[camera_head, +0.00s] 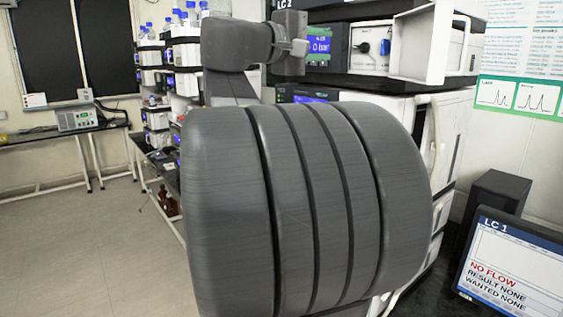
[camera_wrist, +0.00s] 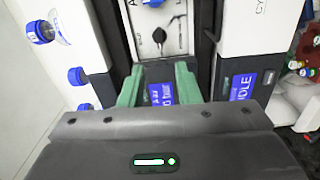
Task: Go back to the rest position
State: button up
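My gripper shows in the wrist view (camera_wrist: 160,72). Its two green fingers stand apart with nothing held between them. Beyond the gap is an instrument front with a small blue screen (camera_wrist: 162,94) and a black knob (camera_wrist: 158,36) above it. I cannot tell whether the fingers touch anything. In the head view my arm's large grey links fill the middle, and the wrist end is up in front of the LC 2 stack (camera_head: 342,80).
A white panel (camera_head: 421,43) stands out from the LC 2 stack at the right. The LC 1 monitor (camera_head: 512,265) reads NO FLOW at the lower right. Blue-capped bottles (camera_wrist: 43,31) are left in the wrist view. Open floor (camera_head: 90,250) lies at the left.

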aim_at(358, 47)
jog(key=shift+m, duration=0.3)
jog(key=p+x, duration=0.3)
jog(key=x, duration=0.8)
jog(key=m, duration=0.2)
jog(key=shift+s+a+m, duration=0.1)
jog(key=shift+m, duration=0.2)
jog(key=shift+m+b, duration=0.35)
jog(key=shift+m, duration=0.85)
jog(key=b+v, duration=0.3)
jog(key=v, duration=0.8)
jog(key=shift+s+r, duration=0.1)
